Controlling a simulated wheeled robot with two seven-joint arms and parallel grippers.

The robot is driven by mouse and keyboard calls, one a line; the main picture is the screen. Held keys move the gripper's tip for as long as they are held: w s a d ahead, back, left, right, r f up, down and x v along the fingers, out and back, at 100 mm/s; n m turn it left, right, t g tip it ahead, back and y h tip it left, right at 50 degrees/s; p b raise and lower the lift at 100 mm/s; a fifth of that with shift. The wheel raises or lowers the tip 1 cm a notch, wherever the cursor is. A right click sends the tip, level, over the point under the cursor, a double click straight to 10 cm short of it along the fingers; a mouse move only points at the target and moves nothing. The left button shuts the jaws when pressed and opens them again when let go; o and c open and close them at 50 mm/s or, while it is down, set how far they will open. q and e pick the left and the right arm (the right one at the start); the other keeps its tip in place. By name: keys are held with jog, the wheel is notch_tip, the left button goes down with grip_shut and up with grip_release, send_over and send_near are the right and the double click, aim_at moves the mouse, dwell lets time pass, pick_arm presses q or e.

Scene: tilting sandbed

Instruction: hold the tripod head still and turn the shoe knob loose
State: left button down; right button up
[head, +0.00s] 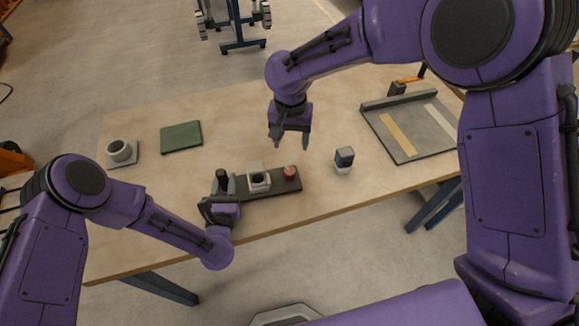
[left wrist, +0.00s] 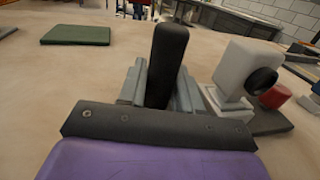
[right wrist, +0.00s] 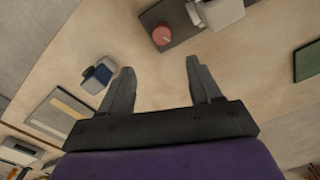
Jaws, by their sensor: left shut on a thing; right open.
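A dark base plate (head: 272,190) lies near the table's front edge. On it stand a black upright post (head: 222,178), a white block (head: 259,170) with a black round part on its side, and a red knob (head: 289,172). I cannot tell for sure which part is the shoe knob. My left gripper (head: 224,187) is shut on the black post, seen between its fingers in the left wrist view (left wrist: 166,65). My right gripper (head: 291,140) is open and empty, above the table behind the red knob, which also shows in the right wrist view (right wrist: 162,34).
A small grey-and-blue block (head: 344,160) stands right of the plate. A grey tray (head: 420,148) with yellow and white strips lies further right. The table between mat and plate is clear.

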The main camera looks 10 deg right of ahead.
aim_at(290, 170)
notch_tip(290, 170, down, 12)
jog(key=m, duration=0.5)
jog(key=shift+a+f+m, duration=0.1)
jog(key=shift+a+m, duration=0.05)
jog(key=shift+m, duration=0.15)
jog(key=c, duration=1)
jog(key=shift+c, duration=0.3)
